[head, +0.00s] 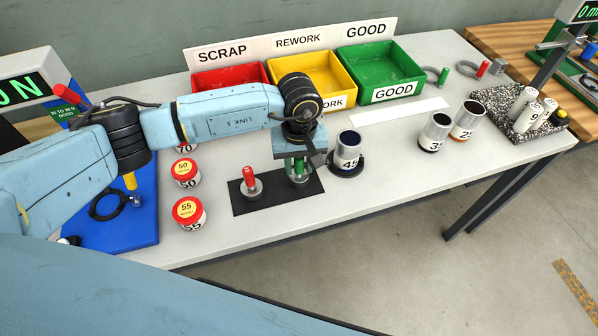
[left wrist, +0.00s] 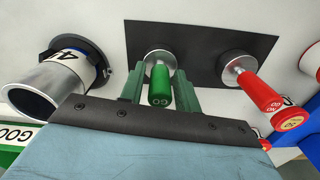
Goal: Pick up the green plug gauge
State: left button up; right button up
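The green plug gauge (left wrist: 160,84), marked GO, stands upright on its metal base on the black mat (head: 278,204). In the head view my left gripper (head: 298,173) is directly above it and mostly hides it. In the left wrist view the two green fingers (left wrist: 160,88) stand on either side of the green handle, with narrow gaps showing beside it, so the gripper looks open around it. The red NO GO plug gauge (head: 249,182) stands on the same mat to the left, and it also shows in the left wrist view (left wrist: 262,92). My right gripper is not in view.
A metal cup (head: 347,151) on a dark ring stands close right of the gripper. Red-lidded cans (head: 187,212) stand left of the mat. Red, yellow and green bins (head: 379,72) line the back. The table front right of the mat is clear.

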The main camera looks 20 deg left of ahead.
pick_arm(q)
grip_shut()
